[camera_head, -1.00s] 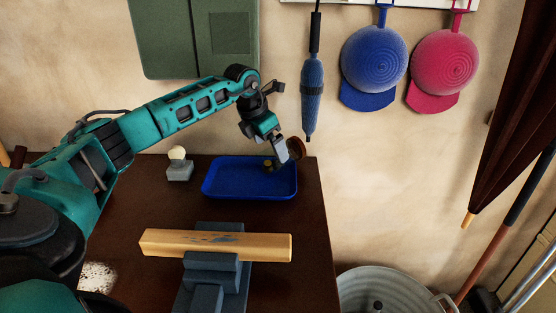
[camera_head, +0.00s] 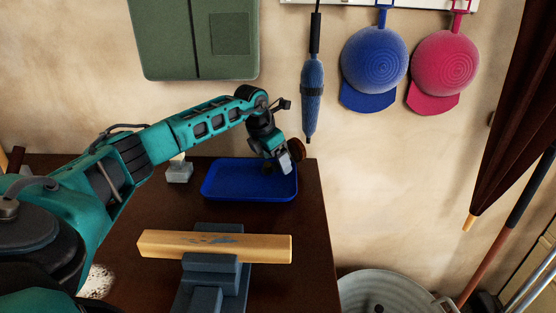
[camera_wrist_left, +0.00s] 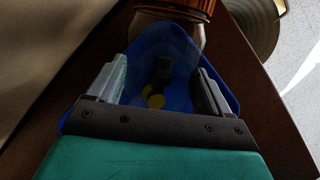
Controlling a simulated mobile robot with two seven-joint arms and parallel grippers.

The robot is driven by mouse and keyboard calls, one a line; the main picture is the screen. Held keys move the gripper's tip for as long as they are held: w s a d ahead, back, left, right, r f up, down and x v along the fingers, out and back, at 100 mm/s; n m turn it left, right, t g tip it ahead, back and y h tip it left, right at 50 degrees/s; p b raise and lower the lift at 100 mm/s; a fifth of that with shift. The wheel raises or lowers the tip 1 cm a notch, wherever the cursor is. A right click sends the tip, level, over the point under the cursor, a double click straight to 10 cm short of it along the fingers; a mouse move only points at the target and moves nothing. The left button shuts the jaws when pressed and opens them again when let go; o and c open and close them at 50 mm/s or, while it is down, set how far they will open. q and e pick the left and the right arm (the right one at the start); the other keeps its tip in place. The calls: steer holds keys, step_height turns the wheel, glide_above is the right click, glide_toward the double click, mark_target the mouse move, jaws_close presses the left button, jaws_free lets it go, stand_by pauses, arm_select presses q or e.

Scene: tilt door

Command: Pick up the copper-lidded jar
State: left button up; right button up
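The copper-lidded jar shows in the head view as a round brown lid (camera_head: 297,149) near the table's back right; its body is hard to make out there. In the left wrist view its ribbed copper lid (camera_wrist_left: 178,8) and pale glass body are cut off by the top edge. My left gripper (camera_head: 283,162) is just left of the lid, low over the blue tray (camera_head: 230,190). In the left wrist view the left gripper (camera_wrist_left: 158,88) has its fingers wide apart with nothing between them, short of the jar. My right gripper is not in view.
Small yellow discs (camera_wrist_left: 154,98) and a dark block (camera_wrist_left: 162,68) lie in the tray. A light bulb's grey base (camera_head: 179,172) stands left of it. A wooden bar (camera_head: 215,246) in a blue-grey vise (camera_head: 210,272) lies in front. A blue duster (camera_head: 312,95) hangs behind.

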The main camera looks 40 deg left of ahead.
arm_select(q)
steer(key=shift+r, duration=0.1)
steer(key=c, duration=0.6)
steer(key=shift+r, duration=0.1)
steer(key=shift+c, duration=0.2)
steer(key=shift+r, duration=0.65)
steer(key=shift+s+d+f, duration=0.15)
steer(key=shift+s, duration=0.05)
steer(key=s+d, duration=0.2)
steer(key=s, duration=0.1)
steer(key=s+d, duration=0.2)
steer(key=d, duration=0.1)
steer(key=shift+s+p, duration=0.35)
steer(key=shift+s, duration=0.05)
step_height(320, 180, up, 14)
steer(key=p, duration=0.2)
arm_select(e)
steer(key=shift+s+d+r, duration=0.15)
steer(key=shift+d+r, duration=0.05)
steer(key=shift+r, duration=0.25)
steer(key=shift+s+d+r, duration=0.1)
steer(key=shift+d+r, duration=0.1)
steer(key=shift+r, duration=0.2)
